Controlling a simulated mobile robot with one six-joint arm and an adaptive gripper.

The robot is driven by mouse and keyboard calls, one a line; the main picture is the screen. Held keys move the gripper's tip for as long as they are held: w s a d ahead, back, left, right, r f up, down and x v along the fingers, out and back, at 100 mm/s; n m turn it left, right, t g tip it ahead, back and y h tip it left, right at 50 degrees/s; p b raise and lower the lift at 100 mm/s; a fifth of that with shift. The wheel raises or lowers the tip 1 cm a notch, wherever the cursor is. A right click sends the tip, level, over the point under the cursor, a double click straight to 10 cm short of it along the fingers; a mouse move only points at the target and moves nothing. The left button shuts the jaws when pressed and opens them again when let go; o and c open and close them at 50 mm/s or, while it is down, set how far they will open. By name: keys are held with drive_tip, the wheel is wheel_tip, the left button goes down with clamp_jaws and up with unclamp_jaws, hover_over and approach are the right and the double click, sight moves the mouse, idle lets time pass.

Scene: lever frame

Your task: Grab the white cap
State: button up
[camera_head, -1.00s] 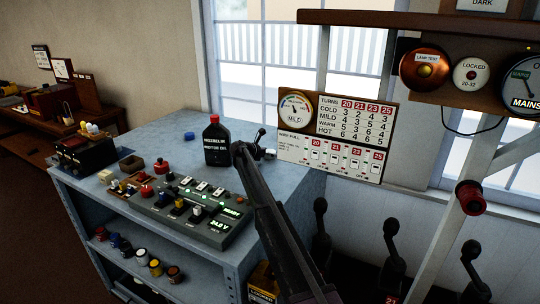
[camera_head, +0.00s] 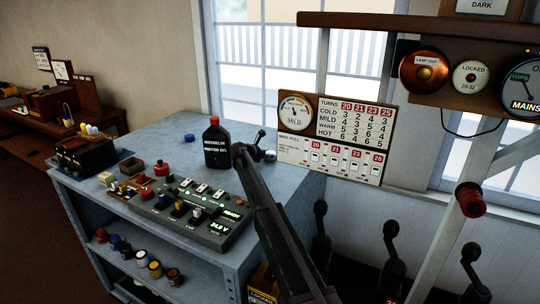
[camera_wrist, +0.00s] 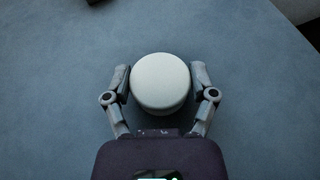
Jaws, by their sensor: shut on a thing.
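The white cap (camera_wrist: 160,82) is a round, pale disc-topped piece seen from above in the wrist view. My gripper (camera_wrist: 160,76) has one finger on its left side and one on its right, shut on it. Blue-grey table surface lies beneath and around it. Whether the cap touches the table is hard to tell.
A black bottle with a red lid (camera_head: 216,145) stands just left of my gripper on the blue-grey bench (camera_head: 285,180). A control panel (camera_head: 195,210) with switches lies nearer. A sign board (camera_head: 335,138) is behind on the right. Several levers (camera_head: 390,240) stand right of the bench.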

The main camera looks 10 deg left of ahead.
drive_tip(key=shift+r+p, duration=1.45)
drive_tip(key=shift+r, duration=0.1)
drive_tip(key=s+a, duration=0.2)
drive_tip(key=s, duration=0.2)
drive_tip(key=s+a+r+p, duration=0.1)
drive_tip(key=s+a, duration=0.2)
drive_tip(key=s, duration=0.2)
drive_tip(key=s+a, duration=0.3)
drive_tip(key=s, duration=0.2)
drive_tip(key=shift+r+p, duration=0.35)
